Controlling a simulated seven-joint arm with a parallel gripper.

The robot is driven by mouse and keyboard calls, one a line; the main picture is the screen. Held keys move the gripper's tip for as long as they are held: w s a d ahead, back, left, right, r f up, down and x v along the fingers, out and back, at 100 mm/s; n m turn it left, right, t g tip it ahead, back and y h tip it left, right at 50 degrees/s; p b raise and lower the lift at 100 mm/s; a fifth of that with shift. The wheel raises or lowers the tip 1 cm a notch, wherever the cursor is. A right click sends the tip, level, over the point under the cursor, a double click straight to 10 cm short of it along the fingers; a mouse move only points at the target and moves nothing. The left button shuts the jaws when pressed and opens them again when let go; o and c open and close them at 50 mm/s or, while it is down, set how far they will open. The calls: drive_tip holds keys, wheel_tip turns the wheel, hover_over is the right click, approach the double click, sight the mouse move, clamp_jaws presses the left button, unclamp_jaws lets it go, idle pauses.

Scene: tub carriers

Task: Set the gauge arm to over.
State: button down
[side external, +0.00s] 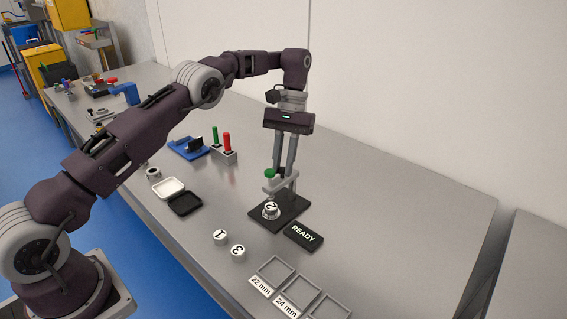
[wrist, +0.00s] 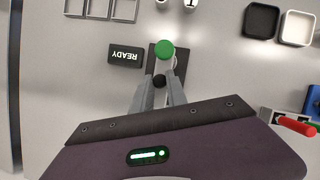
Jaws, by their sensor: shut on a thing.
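The gauge (side external: 259,218) is a black base with a grey upright arm piece and a green knob (side external: 269,173) on top; the green knob also shows in the wrist view (wrist: 164,49). A round silver tub marked 2 (side external: 271,210) sits on the base below it. My gripper (side external: 285,188) points down at the gauge, behind the green knob. In the wrist view its fingers are closed around a small black knob (wrist: 159,81) just beside the green one. The fingers partly hide the gauge arm, so its setting cannot be read.
A black READY plate (side external: 303,235) lies beside the base. Tubs marked 1 (side external: 220,237) and 3 (side external: 238,252) stand in front. Grey frames (side external: 276,270) labelled 22 mm and 24 mm lie near the front edge. A block with green and red handles (side external: 225,154) stands behind. The bench at right is clear.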

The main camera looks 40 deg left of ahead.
drive_tip(key=shift+r, duration=0.1)
drive_tip(key=c, duration=1.3)
unclamp_jaws()
